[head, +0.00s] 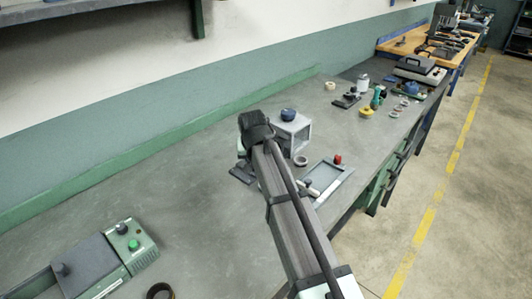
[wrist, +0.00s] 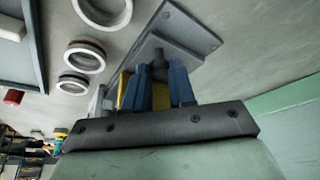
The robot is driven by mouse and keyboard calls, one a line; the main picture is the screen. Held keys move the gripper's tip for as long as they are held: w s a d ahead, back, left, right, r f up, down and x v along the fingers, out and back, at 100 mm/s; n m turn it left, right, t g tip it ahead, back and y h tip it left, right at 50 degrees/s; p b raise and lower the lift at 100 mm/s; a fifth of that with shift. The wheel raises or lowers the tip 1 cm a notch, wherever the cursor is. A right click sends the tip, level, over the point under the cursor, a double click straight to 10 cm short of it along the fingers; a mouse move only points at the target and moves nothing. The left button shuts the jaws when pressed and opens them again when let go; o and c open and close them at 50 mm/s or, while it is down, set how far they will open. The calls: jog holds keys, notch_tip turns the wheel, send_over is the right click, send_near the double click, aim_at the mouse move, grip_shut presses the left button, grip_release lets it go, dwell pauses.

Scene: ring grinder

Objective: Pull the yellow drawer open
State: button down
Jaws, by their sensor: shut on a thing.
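My gripper (wrist: 160,88), with blue fingers, is shut on a dark grey knob (wrist: 159,72) in the wrist view. Yellow surface, likely the yellow drawer (wrist: 126,90), shows beside and between the fingers; most of it is hidden by the fingers and the gripper body. How far the drawer stands open cannot be told. In the head view my arm covers the fingers and the drawer. A grey box (head: 293,134) with a dark blue knob on top stands just right of my wrist there.
A grey plate (wrist: 188,30) lies beyond the fingers, with several rings (wrist: 86,54) to its left. A shallow tray (head: 335,180) and a red knob (head: 338,159) are right of my arm. A green machine (head: 128,245) stands at lower left. The bench middle-left is clear.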

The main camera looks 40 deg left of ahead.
jog(key=s, duration=0.3)
jog(key=shift+s, duration=0.15)
jog(key=c, duration=0.9)
grip_release()
jog(key=shift+c, duration=0.2)
jog(key=v, duration=1.3)
jog(key=shift+r, duration=0.4)
jog(key=shift+d, duration=0.15)
